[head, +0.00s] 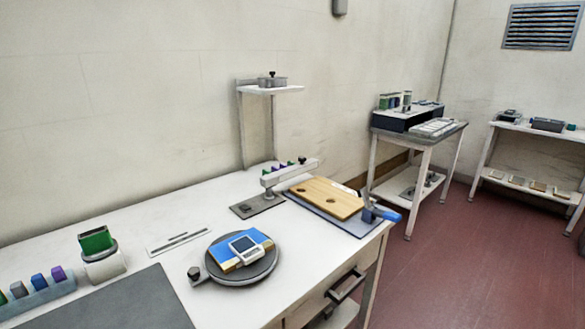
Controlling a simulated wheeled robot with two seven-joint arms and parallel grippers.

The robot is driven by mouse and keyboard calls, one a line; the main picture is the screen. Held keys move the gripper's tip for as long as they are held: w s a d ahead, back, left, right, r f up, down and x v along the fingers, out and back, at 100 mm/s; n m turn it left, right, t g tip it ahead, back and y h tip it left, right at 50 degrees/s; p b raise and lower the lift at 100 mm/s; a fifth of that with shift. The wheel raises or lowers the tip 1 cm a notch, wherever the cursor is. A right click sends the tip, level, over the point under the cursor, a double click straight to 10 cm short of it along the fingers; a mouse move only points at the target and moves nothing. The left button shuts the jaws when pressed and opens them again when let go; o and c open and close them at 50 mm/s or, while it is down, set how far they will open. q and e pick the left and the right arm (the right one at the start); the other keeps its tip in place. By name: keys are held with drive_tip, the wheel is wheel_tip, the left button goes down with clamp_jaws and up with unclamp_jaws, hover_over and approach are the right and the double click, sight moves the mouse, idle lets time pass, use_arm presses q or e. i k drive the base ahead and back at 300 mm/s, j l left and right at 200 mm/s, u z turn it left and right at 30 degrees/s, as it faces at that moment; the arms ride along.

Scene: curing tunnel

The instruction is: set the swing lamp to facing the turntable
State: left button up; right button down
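The swing lamp appears to be the pale bar (290,172) on a short post above a grey base plate (257,206), on the white bench. The bar reaches from the post to the right and back, beside the wooden board, and has a small dark knob on top. It does not point at the turntable. The dark round turntable (262,277) is in front of the lamp and has a black knob at its left. A blue-and-tan stack (226,252) and a small white device (244,247) lie on it. Neither of my grippers is in view.
A wooden board (325,198) with holes lies right of the lamp, with a blue-handled clamp (383,213) at its corner. A raised shelf (271,90) stands behind. A green-topped roll-like item (97,240) and a grey mat (120,302) are at left. Side tables stand right.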

sight(272, 180)
drive_tip(key=i+l+u, duration=0.45)
drive_tip(key=l, duration=0.25)
drive_tip(key=i+l+u, duration=0.15)
drive_tip(key=l+u, duration=0.3)
drive_tip(key=l, duration=0.3)
drive_tip(key=i+l+u, duration=0.1)
drive_tip(key=l+u, duration=0.4)
drive_tip(key=l, duration=0.3)
drive_tip(key=l+u, duration=0.45)
drive_tip(key=l, duration=0.4)
drive_tip(key=k, duration=0.05)
